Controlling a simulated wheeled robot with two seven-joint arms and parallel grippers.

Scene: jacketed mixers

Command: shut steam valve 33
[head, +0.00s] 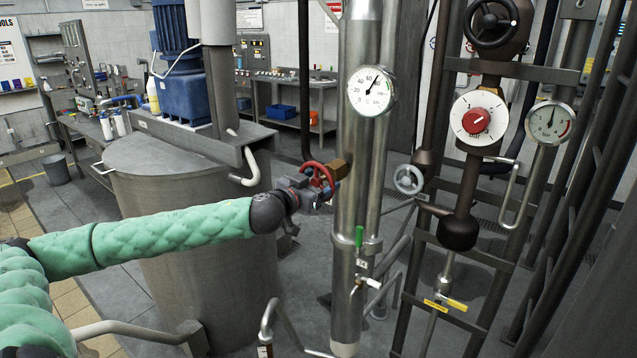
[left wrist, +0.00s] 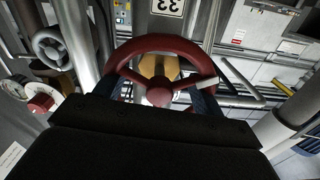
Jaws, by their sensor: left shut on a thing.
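The red handwheel (head: 319,165) sits on a brass valve body (head: 341,168) at the side of a tall steel pipe (head: 348,222). In the left wrist view the red wheel (left wrist: 159,96) is close ahead, its spokes and hub facing me. A white label reading 33 (left wrist: 168,7) shows upside down on the pipe beyond it. My left gripper (head: 316,190) is shut on the red handwheel, with a dark finger at each side of the hub. My right gripper is not in view.
A grey handwheel (head: 408,179) is right of the pipe. A large steel vessel (head: 190,255) stands close behind my left arm. A dark pipe frame (head: 410,268) stands at right.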

